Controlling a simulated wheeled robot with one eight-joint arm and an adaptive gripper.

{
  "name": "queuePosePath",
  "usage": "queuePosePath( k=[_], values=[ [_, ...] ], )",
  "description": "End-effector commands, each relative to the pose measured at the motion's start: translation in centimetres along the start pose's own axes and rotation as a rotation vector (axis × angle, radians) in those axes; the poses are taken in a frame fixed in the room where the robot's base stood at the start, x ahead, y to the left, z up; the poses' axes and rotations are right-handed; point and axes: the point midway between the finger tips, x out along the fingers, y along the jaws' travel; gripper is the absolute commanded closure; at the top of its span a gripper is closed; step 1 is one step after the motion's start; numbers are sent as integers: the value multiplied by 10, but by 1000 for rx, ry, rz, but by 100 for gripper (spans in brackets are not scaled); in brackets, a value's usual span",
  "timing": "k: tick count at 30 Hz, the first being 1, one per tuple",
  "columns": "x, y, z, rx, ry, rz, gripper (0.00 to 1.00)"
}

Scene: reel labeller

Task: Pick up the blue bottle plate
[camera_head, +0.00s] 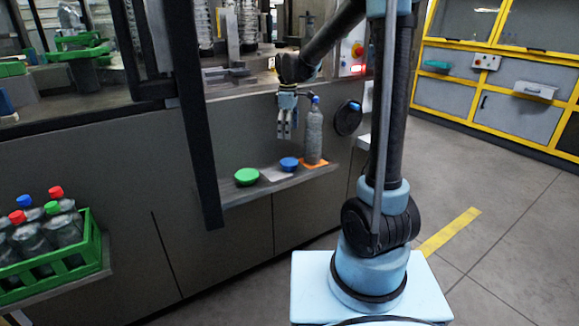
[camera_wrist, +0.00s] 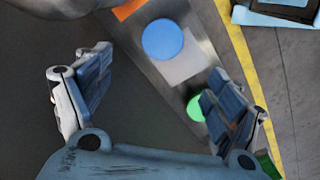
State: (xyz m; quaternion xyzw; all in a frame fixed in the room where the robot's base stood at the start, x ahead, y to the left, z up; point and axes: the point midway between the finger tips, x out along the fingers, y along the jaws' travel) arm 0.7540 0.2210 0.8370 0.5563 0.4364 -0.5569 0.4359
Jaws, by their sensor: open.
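The blue bottle plate (camera_head: 289,163) is a small round blue piece on a narrow shelf, between a green round piece (camera_head: 247,176) and a bottle. In the wrist view it shows as a blue disc (camera_wrist: 162,39) partly over a pale square (camera_wrist: 184,68). My gripper (camera_head: 287,134) points down above the shelf, apart from the blue plate. In the wrist view my gripper (camera_wrist: 160,76) has its fingers spread wide with nothing between them. The blue plate lies beyond the fingers, toward the top of that view.
A grey bottle (camera_head: 314,138) with a blue cap stands upright on an orange square (camera_head: 321,163), close to the right of my gripper. The shelf (camera_head: 233,197) juts from a grey machine front. A green crate (camera_head: 88,247) of capped bottles is at lower left. Open floor lies right.

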Motion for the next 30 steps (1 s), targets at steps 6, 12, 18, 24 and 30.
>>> queuePosePath(
  k=[6, 12, 18, 24, 30],
  values=[
    [36, -1, -2, -1, 0, 0, 15],
    [67, -1, -2, -2, 0, 0, 15],
    [88, -1, -1, -1, 0, 0, 15],
    [97, -2, 0, -1, 0, 0, 15],
    [121, -2, 3, -1, 0, 0, 15]
  ],
)
